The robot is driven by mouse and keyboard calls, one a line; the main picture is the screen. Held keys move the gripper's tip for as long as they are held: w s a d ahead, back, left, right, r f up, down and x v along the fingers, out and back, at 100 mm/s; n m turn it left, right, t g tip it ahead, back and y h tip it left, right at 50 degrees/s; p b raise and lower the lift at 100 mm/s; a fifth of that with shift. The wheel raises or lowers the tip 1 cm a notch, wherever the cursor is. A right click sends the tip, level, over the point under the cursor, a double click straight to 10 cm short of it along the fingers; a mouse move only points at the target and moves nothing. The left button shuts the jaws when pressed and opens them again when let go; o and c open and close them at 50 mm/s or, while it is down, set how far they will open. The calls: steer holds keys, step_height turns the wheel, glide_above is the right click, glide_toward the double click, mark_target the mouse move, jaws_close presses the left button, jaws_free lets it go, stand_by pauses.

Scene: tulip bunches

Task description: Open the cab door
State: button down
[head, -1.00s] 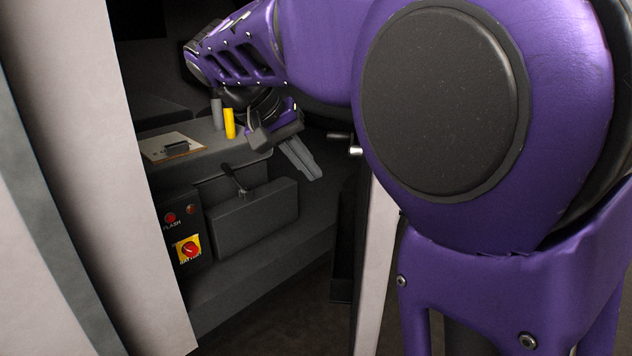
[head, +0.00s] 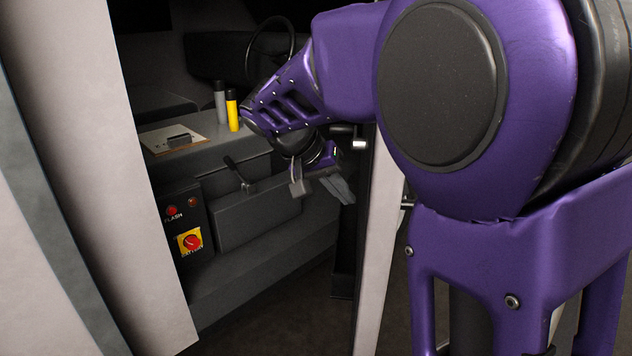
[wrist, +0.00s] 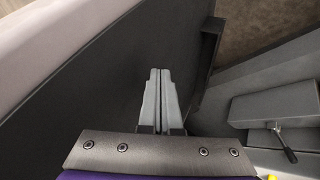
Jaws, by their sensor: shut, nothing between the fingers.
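The cab door shows in the head view as a pale edge (head: 378,255) beside my arm, standing ajar with a gap between it and the cab's left-hand pillar. In the wrist view its dark inner panel (wrist: 95,85) fills the left and middle. My gripper (head: 341,190) is inside the cab, on the inner side of the door. Its two grey fingers (wrist: 159,72) are shut together and empty, in front of the inner panel. I cannot tell whether they touch it. My arm hides much of the door in the head view.
A pale pillar (head: 95,150) stands at the left. Inside are a grey box with a lever (head: 255,210), a red switch on yellow (head: 190,242), a yellow bottle (head: 232,112), a clipboard (head: 160,143) and a steering wheel (head: 250,55). Dark floor is free below.

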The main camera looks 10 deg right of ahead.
steer(key=shift+s+d, duration=0.25)
steer(key=shift+d, duration=0.65)
